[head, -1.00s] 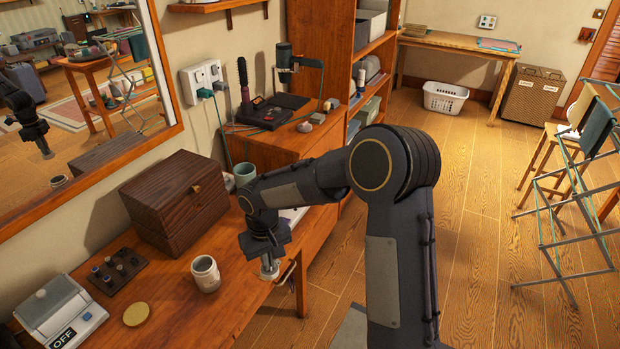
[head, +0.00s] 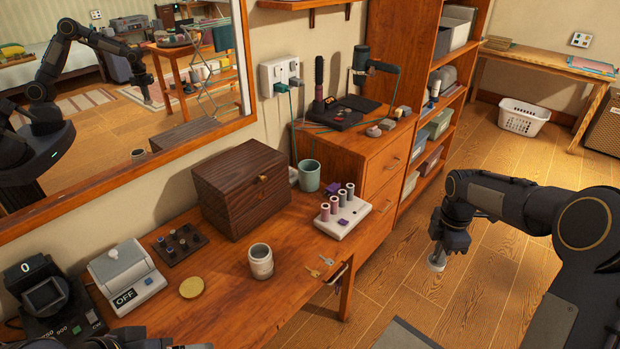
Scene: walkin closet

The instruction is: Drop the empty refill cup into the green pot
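The green pot (head: 309,176) is a teal cup standing upright on the desk, between the dark wooden box and the white spool rack. My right gripper (head: 437,259) hangs over the floor, right of the desk and well away from the pot. The cup's inside is hidden. Part of my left gripper (head: 150,342) shows at the bottom edge, mostly cut off, so its fingers cannot be judged.
The drawer unit (head: 375,165) rises behind.

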